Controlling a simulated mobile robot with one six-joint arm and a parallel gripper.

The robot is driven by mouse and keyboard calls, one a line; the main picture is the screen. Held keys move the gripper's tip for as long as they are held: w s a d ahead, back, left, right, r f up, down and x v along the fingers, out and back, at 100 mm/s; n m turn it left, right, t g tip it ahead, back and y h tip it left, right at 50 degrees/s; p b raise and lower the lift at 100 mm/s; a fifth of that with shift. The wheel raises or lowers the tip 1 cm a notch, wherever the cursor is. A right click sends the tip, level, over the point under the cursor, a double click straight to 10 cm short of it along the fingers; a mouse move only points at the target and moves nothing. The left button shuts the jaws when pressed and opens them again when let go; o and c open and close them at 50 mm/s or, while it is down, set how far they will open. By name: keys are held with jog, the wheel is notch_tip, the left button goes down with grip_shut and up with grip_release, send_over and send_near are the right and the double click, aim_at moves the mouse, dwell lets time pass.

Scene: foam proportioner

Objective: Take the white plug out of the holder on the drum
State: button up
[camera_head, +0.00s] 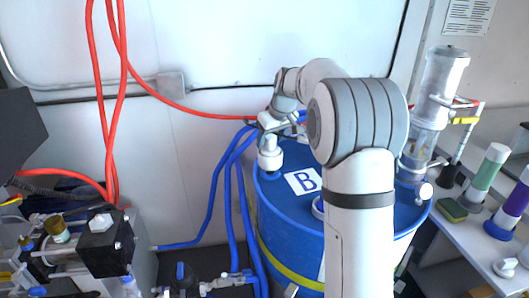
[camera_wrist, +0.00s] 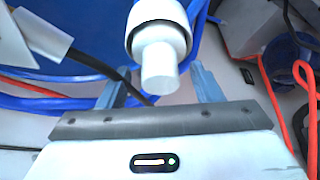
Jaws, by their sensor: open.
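The white plug (camera_head: 270,153) stands upright at the left rim of the blue drum (camera_head: 285,205). In the wrist view the plug (camera_wrist: 159,62) is at the top middle, a white cylinder with a narrower end and a dark ring around its wider part. I cannot clearly tell plug from holder. My gripper (camera_head: 268,127) is at the plug's upper end in the head view. In the wrist view my gripper's two fingers (camera_wrist: 158,88) are spread, one on each side of the plug's narrow end, with a gap on both sides. Its exact depth between them is unclear.
Blue hoses (camera_head: 230,190) run beside the drum's left side. Red hoses (camera_head: 120,90) hang at the left and one reaches behind my gripper. A clear cylinder (camera_head: 425,135) stands on the drum's right side. A bench with bottles (camera_head: 487,172) is at the right.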

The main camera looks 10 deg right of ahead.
jog(key=shift+f, duration=0.3)
jog(key=shift+c, duration=0.3)
grip_shut()
